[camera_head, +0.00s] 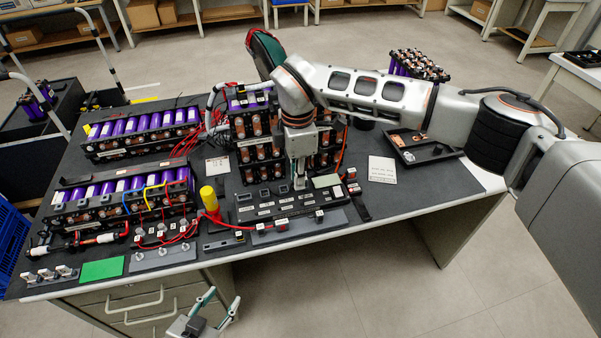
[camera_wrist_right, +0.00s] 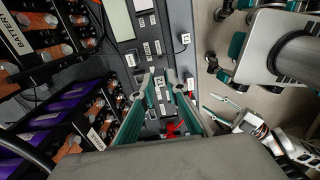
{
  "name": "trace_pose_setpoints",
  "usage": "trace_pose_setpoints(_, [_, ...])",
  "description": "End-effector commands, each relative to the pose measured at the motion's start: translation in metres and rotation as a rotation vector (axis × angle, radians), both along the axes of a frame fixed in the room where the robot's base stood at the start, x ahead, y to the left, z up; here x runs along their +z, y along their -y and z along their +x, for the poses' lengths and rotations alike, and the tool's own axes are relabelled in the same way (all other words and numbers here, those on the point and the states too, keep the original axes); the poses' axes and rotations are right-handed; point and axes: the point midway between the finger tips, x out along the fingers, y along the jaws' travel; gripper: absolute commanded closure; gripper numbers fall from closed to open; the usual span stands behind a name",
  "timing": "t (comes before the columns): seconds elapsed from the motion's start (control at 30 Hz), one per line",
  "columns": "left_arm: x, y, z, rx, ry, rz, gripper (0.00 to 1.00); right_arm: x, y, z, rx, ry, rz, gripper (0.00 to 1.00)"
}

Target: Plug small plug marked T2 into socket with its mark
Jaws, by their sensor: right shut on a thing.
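My right gripper (camera_head: 300,184) points down over the black socket panel (camera_head: 245,213). In the right wrist view its teal fingers (camera_wrist_right: 163,87) are shut on a small dark plug with a white label (camera_wrist_right: 159,81) that appears to read T2. The panel (camera_wrist_right: 124,41) lies below the fingers with several white labels, too small to read surely. I cannot tell whether the plug touches a socket. My left gripper (camera_head: 223,298) is open and empty in front of the table's front edge; it also shows in the right wrist view (camera_wrist_right: 222,109).
More labelled plugs stand on a grey strip (camera_head: 300,229) along the panel's front. Battery modules (camera_head: 140,130) with cables fill the left and back of the table. A yellow cylinder (camera_head: 208,197) stands left of the panel. A black tray (camera_head: 430,155) lies at right.

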Motion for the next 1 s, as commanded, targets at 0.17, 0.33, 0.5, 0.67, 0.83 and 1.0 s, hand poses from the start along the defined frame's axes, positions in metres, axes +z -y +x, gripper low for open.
trace_pose_setpoints(0.17, [-0.020,0.001,-0.004,0.000,-0.010,-0.001,0.60,-0.005,-0.029,0.008,0.002,-0.001,0.000,1.00])
trace_pose_setpoints(0.33, [-0.041,0.000,-0.010,0.000,-0.026,-0.001,0.60,-0.006,-0.055,0.017,0.003,-0.001,0.000,1.00])
trace_pose_setpoints(0.5, [-0.065,0.000,-0.018,0.000,-0.049,-0.002,0.60,-0.007,-0.079,0.024,0.001,-0.004,0.000,1.00])
trace_pose_setpoints(0.67, [-0.077,0.000,-0.023,0.000,-0.063,-0.001,0.60,-0.004,-0.090,0.028,0.001,-0.002,-0.001,1.00])
trace_pose_setpoints(0.83, [-0.075,0.000,-0.023,0.000,-0.062,0.000,0.60,0.000,-0.091,0.029,0.001,0.000,0.000,1.00])
trace_pose_setpoints(1.0, [-0.075,0.000,-0.023,0.000,-0.061,-0.001,0.60,0.000,-0.091,0.029,0.002,0.001,0.000,1.00])
